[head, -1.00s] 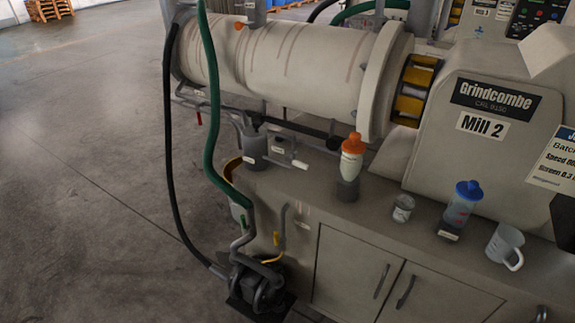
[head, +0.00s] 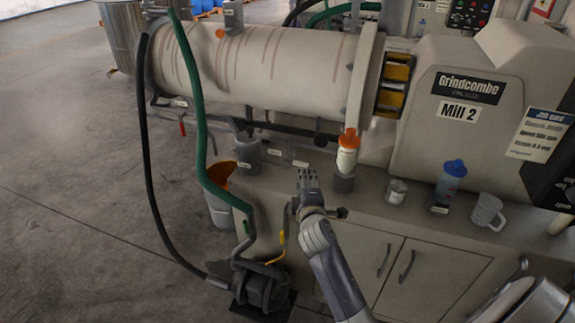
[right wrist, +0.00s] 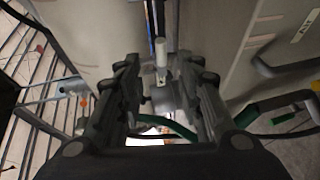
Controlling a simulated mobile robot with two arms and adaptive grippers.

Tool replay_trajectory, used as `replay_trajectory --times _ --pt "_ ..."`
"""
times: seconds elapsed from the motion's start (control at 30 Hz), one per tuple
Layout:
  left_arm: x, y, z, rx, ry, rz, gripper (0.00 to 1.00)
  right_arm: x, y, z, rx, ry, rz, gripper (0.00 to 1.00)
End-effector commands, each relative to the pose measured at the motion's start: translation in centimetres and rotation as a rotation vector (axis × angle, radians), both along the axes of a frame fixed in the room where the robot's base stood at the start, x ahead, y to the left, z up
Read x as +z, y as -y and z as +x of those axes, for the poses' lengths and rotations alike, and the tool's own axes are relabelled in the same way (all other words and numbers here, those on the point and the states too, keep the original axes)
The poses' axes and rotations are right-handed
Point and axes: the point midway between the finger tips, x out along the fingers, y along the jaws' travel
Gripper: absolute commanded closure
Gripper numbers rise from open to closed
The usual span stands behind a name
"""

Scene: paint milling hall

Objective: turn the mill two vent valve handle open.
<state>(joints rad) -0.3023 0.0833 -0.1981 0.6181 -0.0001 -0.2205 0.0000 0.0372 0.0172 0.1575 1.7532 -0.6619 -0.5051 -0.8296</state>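Mill 2 (head: 460,112) has a long cream, streaked drum (head: 262,66) and a labelled housing. Small valve fittings and pale tags lie under the drum; a small pale piece (head: 300,163) shows just beyond my right gripper (head: 307,178). In the right wrist view my right gripper (right wrist: 161,72) is open, its two dark fingers apart. A pale upright rod-like handle (right wrist: 161,53) shows between and beyond the fingertips; contact is not visible. I cannot tell for sure whether it is the vent valve handle, or its turn position. My left gripper is not in view.
An orange-capped bottle (head: 348,152), a small jar (head: 397,191), a blue-capped bottle (head: 450,182) and a clear jug (head: 487,211) stand on the ledge right of my gripper. A green hose (head: 200,120) and black hose (head: 146,150) hang left. Open floor (head: 70,160) lies further left.

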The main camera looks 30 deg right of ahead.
Motion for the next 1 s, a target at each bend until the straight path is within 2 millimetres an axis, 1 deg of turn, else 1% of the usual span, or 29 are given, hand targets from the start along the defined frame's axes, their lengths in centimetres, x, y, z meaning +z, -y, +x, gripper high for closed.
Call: replay_trajectory --times 0.1,0.23,0.4,0.53,0.73,1.0 --pt "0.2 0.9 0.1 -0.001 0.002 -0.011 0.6 -0.2 0.7 1.4 0.001 0.001 0.001 0.66" --pt "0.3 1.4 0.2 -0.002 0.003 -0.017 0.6 -0.6 1.7 3.4 0.0 0.001 0.003 0.66" --pt "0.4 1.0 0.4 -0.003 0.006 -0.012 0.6 -1.2 2.9 5.9 0.001 0.001 0.006 0.66" --pt "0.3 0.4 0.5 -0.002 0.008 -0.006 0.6 -1.6 3.6 7.4 0.001 0.0 0.005 0.66" --pt "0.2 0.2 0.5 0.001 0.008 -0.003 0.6 -1.8 4.3 8.7 0.002 0.0 0.005 0.66" --pt "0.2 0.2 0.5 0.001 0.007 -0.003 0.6 -1.9 4.4 9.0 0.002 0.0 0.005 0.66"
